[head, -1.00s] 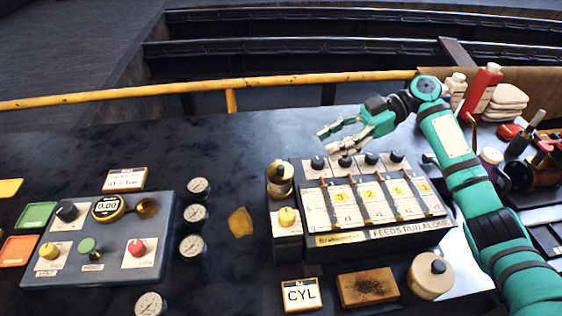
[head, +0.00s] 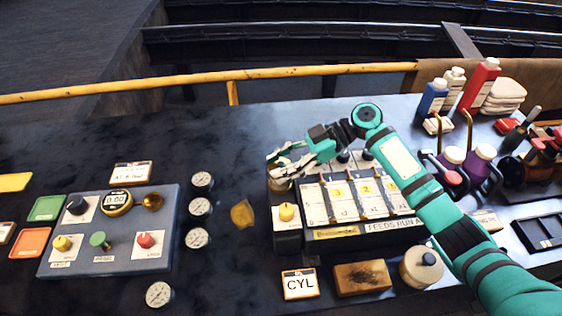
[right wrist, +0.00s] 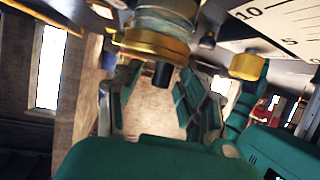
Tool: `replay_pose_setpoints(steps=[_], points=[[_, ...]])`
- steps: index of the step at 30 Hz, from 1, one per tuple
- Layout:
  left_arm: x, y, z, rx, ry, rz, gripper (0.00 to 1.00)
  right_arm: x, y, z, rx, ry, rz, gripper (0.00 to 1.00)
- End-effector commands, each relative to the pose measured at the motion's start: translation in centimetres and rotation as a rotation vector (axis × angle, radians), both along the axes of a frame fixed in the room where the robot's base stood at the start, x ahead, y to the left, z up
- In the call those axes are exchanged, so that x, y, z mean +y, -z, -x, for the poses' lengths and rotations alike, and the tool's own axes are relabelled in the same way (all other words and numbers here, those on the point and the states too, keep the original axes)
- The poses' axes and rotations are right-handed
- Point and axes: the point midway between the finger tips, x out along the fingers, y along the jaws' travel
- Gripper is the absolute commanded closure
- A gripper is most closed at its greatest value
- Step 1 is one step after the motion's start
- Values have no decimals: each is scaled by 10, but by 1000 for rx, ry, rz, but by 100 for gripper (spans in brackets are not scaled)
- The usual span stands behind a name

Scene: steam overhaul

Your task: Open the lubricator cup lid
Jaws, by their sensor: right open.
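The lubricator cup (head: 281,185) stands at the left end of the feed box, mostly hidden by my right gripper in the head view. In the right wrist view, the cup's glass body (right wrist: 165,25) shows with its brass lid (right wrist: 150,44) and a dark knob (right wrist: 162,74) on the lid. The cup looks upside down there. The lid looks shut. My right gripper (head: 277,163) is open at the top of the cup. In the right wrist view its fingers spread to either side of the knob; contact cannot be told. My left gripper is not in view.
The feed box (head: 365,228) with several numbered strips lies under my right arm. A yellow knob (head: 286,212) sits just in front of the cup. A blue-grey control panel (head: 130,262) and several gauges (head: 198,209) are to the left. Bottles (head: 480,85) stand at the back right.

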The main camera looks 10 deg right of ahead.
Motion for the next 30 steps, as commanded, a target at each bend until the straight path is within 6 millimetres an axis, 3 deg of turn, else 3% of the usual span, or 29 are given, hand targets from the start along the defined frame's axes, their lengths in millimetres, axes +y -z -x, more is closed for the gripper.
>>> replay_pose_setpoints(steps=[1, 10, 20, 30], points=[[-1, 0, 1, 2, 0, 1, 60, 0, 0, 0, 0, 0, 0, 60], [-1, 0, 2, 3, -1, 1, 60, 0, -1, -1, -2, 2, -1, 99], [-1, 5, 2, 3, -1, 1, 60, -1, -3, -4, 18, 7, -3, 100], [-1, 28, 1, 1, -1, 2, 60, 0, -10, -12, 210, 9, -10, 100]])
